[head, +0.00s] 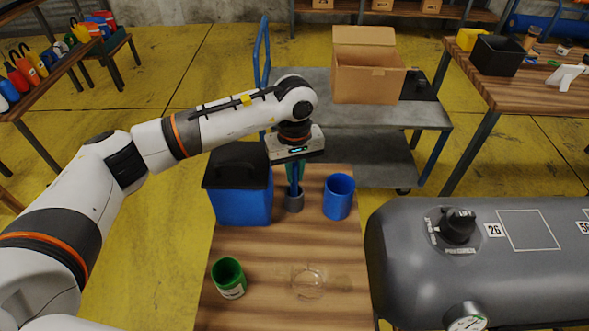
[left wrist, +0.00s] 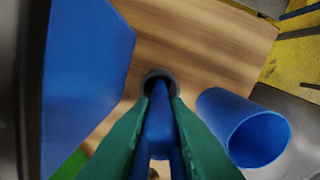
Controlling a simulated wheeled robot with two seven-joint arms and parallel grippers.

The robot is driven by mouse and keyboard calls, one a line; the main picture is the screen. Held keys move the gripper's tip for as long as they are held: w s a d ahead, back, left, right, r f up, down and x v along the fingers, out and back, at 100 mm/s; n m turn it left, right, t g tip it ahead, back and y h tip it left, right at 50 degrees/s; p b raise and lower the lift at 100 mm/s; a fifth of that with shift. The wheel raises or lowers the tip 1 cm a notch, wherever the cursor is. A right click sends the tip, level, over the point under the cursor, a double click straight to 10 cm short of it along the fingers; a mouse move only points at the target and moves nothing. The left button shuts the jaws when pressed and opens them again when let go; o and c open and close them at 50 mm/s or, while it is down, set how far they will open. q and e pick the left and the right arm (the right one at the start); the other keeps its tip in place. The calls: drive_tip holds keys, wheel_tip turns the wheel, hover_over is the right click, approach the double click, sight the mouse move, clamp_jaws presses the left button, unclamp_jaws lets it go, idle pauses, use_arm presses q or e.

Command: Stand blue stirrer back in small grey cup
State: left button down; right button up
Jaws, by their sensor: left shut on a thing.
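My left gripper (head: 294,180) points down over the wooden table, between a blue box and a blue cup. Its green fingers are shut on the blue stirrer (left wrist: 160,125), which shows between them in the left wrist view. The small grey cup (head: 295,204) stands upright on the table right under the fingers. In the left wrist view the grey cup's dark rim (left wrist: 158,75) lies around the stirrer's far end, which appears at or in its mouth; how deep it goes is hidden. My right gripper is not in view.
The blue box (head: 243,205) with a black lid stands close on the left. The blue cup (head: 338,198) stands close on the right. A green can (head: 228,278) and a clear glass (head: 308,284) stand nearer. A grey tank (head: 480,250) lies right of the table.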

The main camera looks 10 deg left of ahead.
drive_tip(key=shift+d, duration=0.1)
use_arm(q)
drive_tip(key=c, duration=1.3)
unclamp_jaws()
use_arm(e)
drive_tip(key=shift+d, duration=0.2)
